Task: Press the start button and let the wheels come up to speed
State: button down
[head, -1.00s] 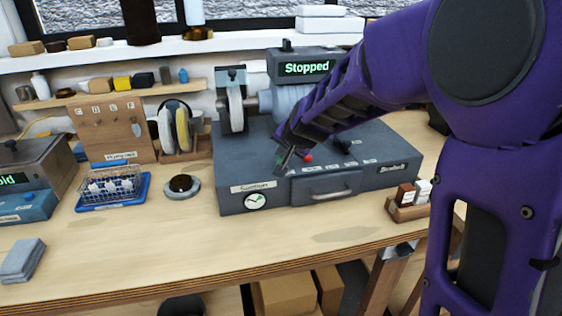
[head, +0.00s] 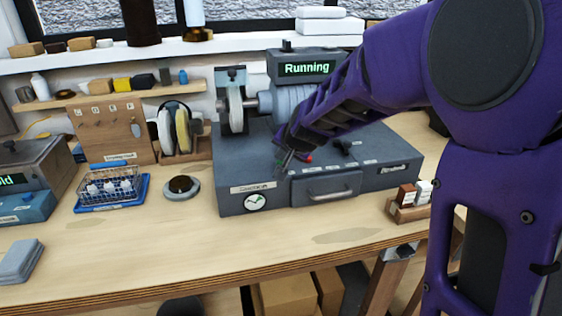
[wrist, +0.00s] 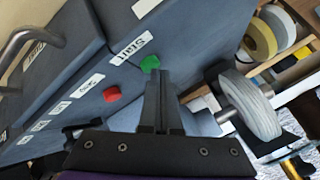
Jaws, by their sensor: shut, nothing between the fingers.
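The grey polishing machine (head: 240,178) stands on the bench, and its display (head: 307,68) reads "Running". In the wrist view the green start button (wrist: 150,63) lies beside the "Start" label, just beyond my fingertips. The red button (wrist: 112,95) is to its left. My gripper (head: 284,160) is shut and empty, low over the machine's top at the start button; I cannot tell whether it touches the button. It also shows in the wrist view (wrist: 160,75). A pale wheel (head: 234,110) sits on the machine's shaft and also shows in the wrist view (wrist: 250,105).
Left of the machine are a round dark-topped pot (head: 182,187), a wire basket (head: 108,186) on a blue tray, and a rack of spare wheels (head: 183,152). A small wooden holder with bottles (head: 408,212) stands at the right. The front of the bench is mostly clear.

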dwell(0.4)
jog(key=shift+r+p, duration=0.75)
jog(key=shift+r, duration=0.05)
jog(key=shift+r+p, duration=2.2)
jog(key=shift+r, duration=0.3)
